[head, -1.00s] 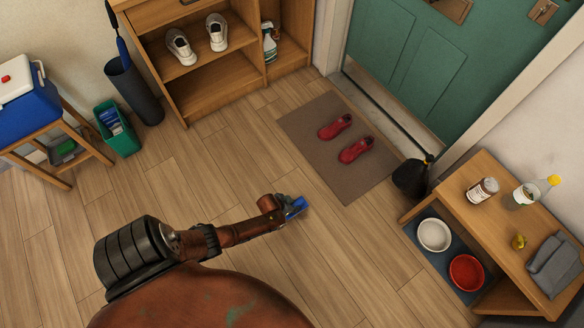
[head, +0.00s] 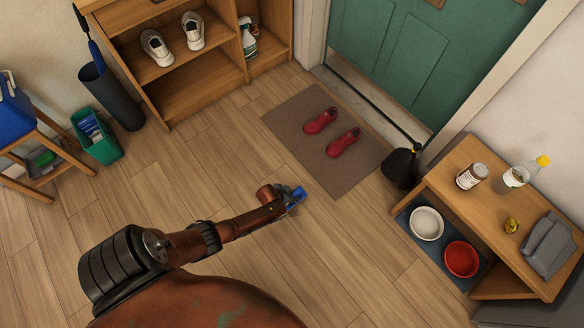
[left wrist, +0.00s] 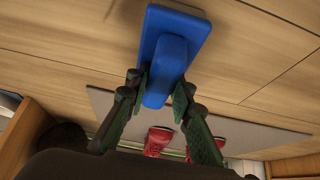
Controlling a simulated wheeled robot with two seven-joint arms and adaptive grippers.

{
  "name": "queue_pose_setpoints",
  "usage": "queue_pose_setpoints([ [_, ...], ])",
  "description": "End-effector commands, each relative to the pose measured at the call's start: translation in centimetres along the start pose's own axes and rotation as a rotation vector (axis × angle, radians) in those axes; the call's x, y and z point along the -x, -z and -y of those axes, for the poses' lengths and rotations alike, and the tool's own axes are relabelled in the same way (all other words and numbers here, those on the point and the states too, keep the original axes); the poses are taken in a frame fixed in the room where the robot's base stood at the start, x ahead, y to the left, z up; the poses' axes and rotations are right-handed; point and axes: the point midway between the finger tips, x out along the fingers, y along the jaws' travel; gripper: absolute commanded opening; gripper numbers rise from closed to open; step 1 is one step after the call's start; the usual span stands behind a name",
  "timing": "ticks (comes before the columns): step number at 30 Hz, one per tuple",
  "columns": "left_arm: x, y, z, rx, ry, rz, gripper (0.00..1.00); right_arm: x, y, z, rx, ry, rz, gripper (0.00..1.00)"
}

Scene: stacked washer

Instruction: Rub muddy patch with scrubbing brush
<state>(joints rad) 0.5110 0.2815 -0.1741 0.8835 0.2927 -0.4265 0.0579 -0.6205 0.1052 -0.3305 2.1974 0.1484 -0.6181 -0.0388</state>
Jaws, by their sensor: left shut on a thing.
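The blue scrubbing brush (head: 298,197) is at the tip of my left arm, over the wooden floor in front of the doormat. In the left wrist view the brush (left wrist: 183,38) shows as a flat blue block with a blue grip. My left gripper (head: 287,192) is shut on this grip; its two dark green fingers (left wrist: 158,92) stand on either side of it. The bristles are hidden. I cannot tell whether the brush touches the floor. I cannot make out the muddy patch clearly in either view. My right gripper is not in view.
A brown doormat (head: 345,175) with two red shoes (head: 332,132) lies before the green door (head: 412,70). A shoe shelf (head: 200,90) stands behind. The floor between is clear.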

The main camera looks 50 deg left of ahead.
Motion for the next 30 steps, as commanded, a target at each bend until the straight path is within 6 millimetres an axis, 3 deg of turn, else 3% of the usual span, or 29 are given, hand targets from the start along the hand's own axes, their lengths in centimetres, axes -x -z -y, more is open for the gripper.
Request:
queue_pose_setpoints([
  [30, -3.6, 5.6, -0.1, 0.0, -0.001, 0.002, 0.02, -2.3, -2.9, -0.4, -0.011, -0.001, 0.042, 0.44],
])
